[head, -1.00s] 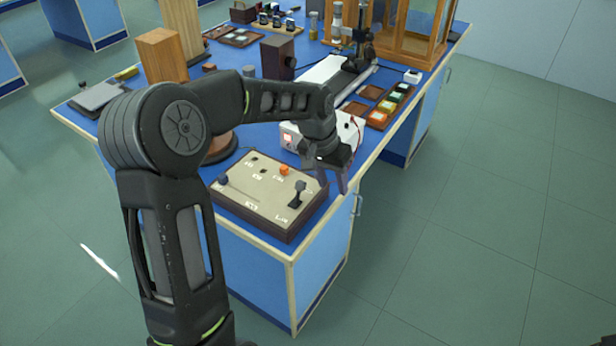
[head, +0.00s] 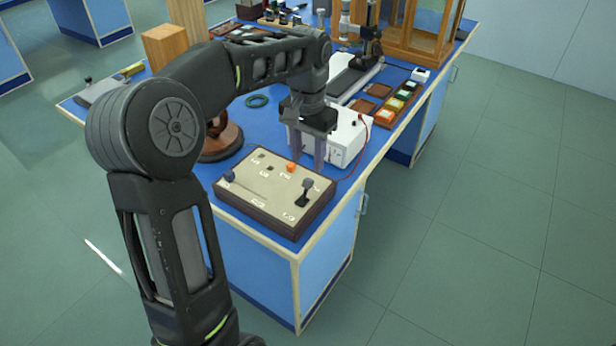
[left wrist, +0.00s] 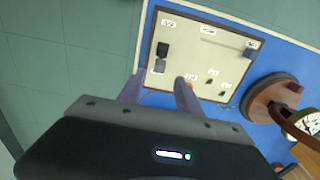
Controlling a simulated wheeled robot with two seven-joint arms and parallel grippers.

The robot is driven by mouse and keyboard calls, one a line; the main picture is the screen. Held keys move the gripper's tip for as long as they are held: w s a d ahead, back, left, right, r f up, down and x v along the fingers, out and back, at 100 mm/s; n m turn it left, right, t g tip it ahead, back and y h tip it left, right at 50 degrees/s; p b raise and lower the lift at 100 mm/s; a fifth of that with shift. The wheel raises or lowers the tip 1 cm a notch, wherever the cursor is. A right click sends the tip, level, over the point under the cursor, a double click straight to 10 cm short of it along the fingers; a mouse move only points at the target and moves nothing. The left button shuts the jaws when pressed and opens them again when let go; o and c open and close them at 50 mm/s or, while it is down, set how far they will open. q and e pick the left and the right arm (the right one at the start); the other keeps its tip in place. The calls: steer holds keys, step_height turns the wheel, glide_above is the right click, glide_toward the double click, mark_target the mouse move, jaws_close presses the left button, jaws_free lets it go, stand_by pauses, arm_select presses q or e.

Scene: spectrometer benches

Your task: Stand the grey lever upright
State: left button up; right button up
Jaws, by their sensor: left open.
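The control panel (head: 272,206) is a beige-topped box with dark sides at the near corner of the blue bench. The grey lever (head: 307,185), with a grey head and dark base, stands at the panel's right side; its exact tilt is hard to tell. The lever also shows in the left wrist view (left wrist: 160,62), just beyond the fingertips. My left gripper (head: 306,163) is open and empty, fingers pointing down, behind and above the lever, apart from it. The fingers also show in the wrist view (left wrist: 159,88). My right gripper is not in view.
An orange knob (head: 291,167) and a dark blue knob (head: 229,176) are on the same panel. A white box (head: 347,141) with a red cable stands behind the gripper. A round brown base (head: 222,145) is to the left. Floor to the right is clear.

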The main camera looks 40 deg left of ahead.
mark_target(308, 180)
arm_select(q)
step_height(308, 180, down, 7)
steer(key=shift+f, duration=0.1)
stand_by(0.3)
jaws_close()
stand_by(0.4)
